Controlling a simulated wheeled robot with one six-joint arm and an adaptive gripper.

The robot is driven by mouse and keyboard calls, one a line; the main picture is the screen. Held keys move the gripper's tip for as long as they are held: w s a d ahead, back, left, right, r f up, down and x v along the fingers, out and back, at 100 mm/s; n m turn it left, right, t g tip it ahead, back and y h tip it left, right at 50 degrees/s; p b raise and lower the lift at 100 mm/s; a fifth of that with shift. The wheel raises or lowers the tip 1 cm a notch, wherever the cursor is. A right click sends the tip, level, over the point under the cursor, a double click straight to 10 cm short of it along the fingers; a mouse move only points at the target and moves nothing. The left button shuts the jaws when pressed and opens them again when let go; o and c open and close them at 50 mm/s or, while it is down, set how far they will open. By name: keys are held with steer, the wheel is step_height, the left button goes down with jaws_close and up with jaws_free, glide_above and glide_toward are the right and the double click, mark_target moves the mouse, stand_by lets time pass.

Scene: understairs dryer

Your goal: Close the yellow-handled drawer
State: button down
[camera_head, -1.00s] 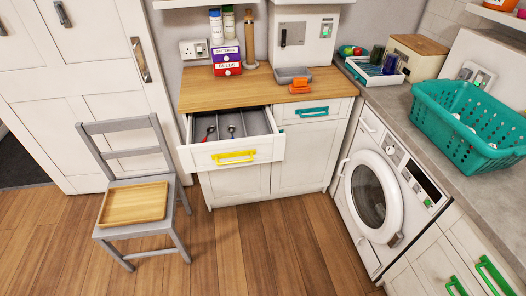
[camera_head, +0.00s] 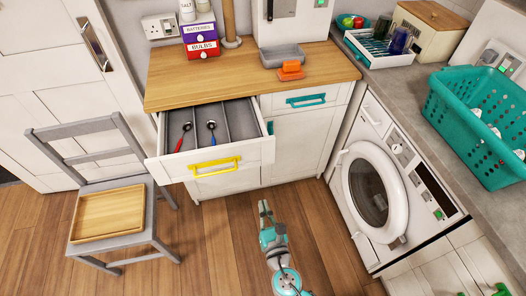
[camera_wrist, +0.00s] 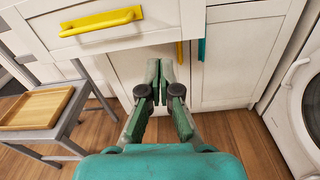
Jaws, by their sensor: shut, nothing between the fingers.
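The yellow-handled drawer (camera_head: 170,168) is pulled out from the white cabinet under the wooden top. Its yellow handle (camera_head: 215,165) is on the drawer front, and it also shows at the upper left in the wrist view (camera_wrist: 100,22). A red spoon and a blue spoon lie in its compartments. My gripper (camera_head: 264,208) is in front of the cabinet, below and to the right of the drawer front, apart from it. In the wrist view its fingers (camera_wrist: 159,82) are together and empty, pointing toward the cabinet doors.
A grey chair (camera_head: 85,155) with a wooden tray (camera_head: 108,212) stands left of the drawer. A washing machine (camera_head: 370,190) stands at the right. A drawer with a teal handle (camera_head: 306,100) is shut. Wooden floor is clear in front of the cabinet.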

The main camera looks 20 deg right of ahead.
mark_target(250, 157)
steer(key=shift+n, duration=0.6)
steer(key=w, duration=1.1)
steer(key=w+r, duration=0.1)
steer(key=w, duration=0.4)
steer(key=shift+w+d, duration=0.3)
steer(key=shift+d, duration=0.05)
